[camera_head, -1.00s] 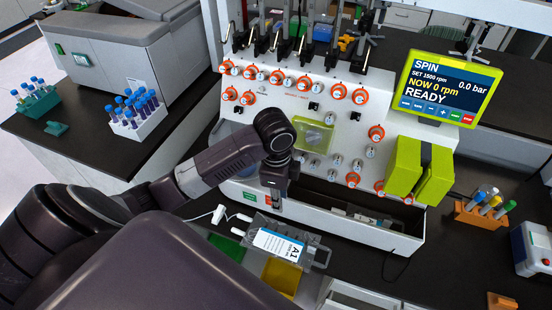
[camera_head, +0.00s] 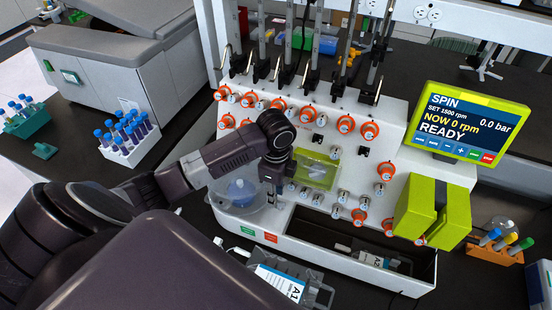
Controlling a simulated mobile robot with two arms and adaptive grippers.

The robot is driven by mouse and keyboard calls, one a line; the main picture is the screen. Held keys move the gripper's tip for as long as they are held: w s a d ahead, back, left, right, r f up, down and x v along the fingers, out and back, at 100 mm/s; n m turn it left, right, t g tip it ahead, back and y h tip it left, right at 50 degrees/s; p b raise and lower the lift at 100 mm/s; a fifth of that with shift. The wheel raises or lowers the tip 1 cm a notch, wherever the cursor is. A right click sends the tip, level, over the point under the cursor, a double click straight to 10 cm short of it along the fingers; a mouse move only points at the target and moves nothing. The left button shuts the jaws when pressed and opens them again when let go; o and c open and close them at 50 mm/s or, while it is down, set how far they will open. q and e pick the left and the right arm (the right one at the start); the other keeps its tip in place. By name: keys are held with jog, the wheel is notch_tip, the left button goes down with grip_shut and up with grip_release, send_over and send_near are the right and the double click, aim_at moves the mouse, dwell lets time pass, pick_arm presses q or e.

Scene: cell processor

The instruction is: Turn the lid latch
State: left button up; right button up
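The cell processor (camera_head: 335,235) is a white console with a round chamber at its left front, under a clear lid (camera_head: 232,208). A blue-white round part shows through the lid. My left gripper (camera_head: 272,200) points down at the right edge of the lid, over the front of the console. Its fingers look close together, but they are small and dark, and I cannot tell whether they are open or shut. I cannot make out the lid latch; the gripper covers part of the lid's right edge. I cannot tell whether the gripper touches anything. My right gripper is out of view.
A screen (camera_head: 466,122) reads SPIN, NOW 0 rpm, READY. Orange-ringed knobs cover the panel beside a lime clamp block (camera_head: 430,212). A labelled bag (camera_head: 282,283) lies in front of the console. Tube racks stand left (camera_head: 128,150) and right (camera_head: 490,252).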

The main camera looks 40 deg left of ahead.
pick_arm(q)
jog(key=shift+w+a+f, duration=0.1)
jog(key=shift+w+f, duration=0.05)
jog(key=shift+f, duration=1.25)
grip_shut()
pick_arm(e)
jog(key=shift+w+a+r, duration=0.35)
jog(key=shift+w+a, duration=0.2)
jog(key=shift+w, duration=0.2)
